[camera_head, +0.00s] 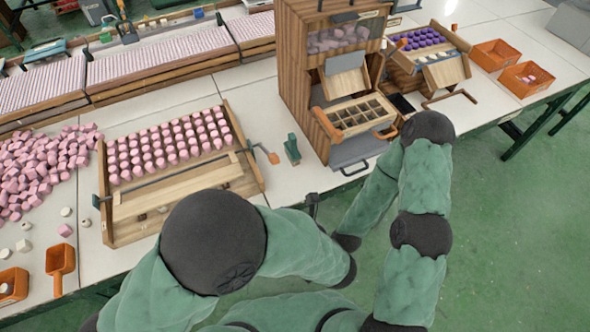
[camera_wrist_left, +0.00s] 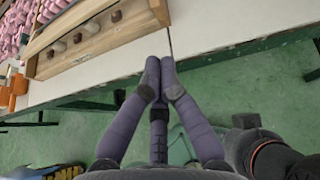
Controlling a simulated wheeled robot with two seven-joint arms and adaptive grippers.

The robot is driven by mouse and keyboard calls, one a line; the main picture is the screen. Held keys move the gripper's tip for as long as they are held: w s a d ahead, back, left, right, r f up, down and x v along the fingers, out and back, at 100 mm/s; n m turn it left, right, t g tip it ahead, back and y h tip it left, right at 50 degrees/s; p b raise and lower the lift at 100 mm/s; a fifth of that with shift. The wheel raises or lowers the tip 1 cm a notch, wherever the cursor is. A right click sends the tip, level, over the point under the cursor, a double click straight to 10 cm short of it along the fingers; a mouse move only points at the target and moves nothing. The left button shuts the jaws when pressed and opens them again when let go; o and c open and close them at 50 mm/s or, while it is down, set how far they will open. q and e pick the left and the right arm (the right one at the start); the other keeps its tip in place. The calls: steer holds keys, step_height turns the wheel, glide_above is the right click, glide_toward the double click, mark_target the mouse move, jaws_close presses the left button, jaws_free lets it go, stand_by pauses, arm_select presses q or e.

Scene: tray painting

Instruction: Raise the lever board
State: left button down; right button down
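A wooden peg tray (camera_head: 108,190) stands at the left of the table, with rows of pink pieces. A flat wooden board (camera_head: 182,188) lies along its near part, low and roughly level. An orange-handled lever (camera_head: 268,154) sticks out at the tray's right side. My right gripper is hidden behind my arms.
A wooden cabinet (camera_head: 298,60) with a compartment tray (camera_head: 355,116) stands right of the peg tray. A green tool (camera_head: 292,149) stands between them. Loose pink pieces (camera_head: 35,165) and an orange scoop (camera_head: 60,262) lie at the left. Orange bins (camera_head: 495,55) are at the right.

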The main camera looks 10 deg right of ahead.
arm_select(q)
steer(key=d+r, duration=0.1)
steer(key=d+r+m+t, duration=0.1)
steer(key=d+t+h, duration=0.1)
steer(key=shift+w+d+r, duration=0.25)
steer(key=shift+w+r, duration=0.05)
steer(key=shift+r, duration=0.1)
arm_select(e)
steer(key=shift+w+d+f, duration=0.1)
steer(key=shift+d+f, duration=0.15)
steer(key=shift+d, duration=0.15)
